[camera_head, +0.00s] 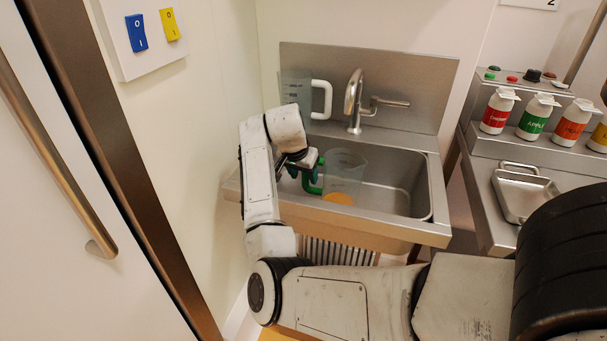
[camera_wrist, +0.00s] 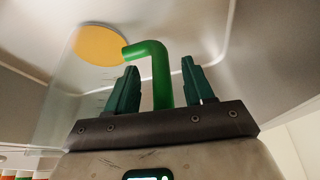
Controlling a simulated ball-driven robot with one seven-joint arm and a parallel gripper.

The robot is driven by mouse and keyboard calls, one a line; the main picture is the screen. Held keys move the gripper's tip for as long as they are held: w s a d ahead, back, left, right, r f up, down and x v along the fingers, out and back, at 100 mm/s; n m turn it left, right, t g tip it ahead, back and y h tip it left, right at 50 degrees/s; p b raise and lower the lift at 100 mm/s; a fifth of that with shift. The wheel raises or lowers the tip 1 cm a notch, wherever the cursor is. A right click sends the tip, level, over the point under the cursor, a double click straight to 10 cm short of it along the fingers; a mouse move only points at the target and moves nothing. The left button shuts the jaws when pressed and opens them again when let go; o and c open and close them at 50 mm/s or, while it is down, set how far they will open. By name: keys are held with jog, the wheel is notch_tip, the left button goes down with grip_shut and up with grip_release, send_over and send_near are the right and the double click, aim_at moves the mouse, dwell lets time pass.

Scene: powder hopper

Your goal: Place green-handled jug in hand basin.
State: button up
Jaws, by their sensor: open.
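The green-handled jug (camera_head: 346,170) is clear, with an orange disc at its bottom. It stands inside the steel hand basin (camera_head: 433,185), in the left part of the bowl, and looks upright. Its green handle (camera_head: 312,183) faces my gripper (camera_head: 304,165). In the wrist view, the handle (camera_wrist: 161,78) lies between the two dark green fingers of my gripper (camera_wrist: 160,72), with gaps on both sides. The fingers are open. The clear jug wall and orange disc (camera_wrist: 100,45) show at upper left there. My gripper partly hides the handle in the head view.
A clear jug with a white handle (camera_head: 321,97) stands at the basin's back left. The tap (camera_head: 354,100) rises behind the bowl. The bowl's right part is empty. Labelled bottles (camera_head: 535,117) and a metal tray (camera_head: 524,191) are on the right counter.

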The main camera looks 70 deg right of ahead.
jog(key=p+v, duration=0.1)
jog(key=v, duration=1)
jog(key=shift+a+r, duration=0.15)
jog(key=shift+r, duration=0.2)
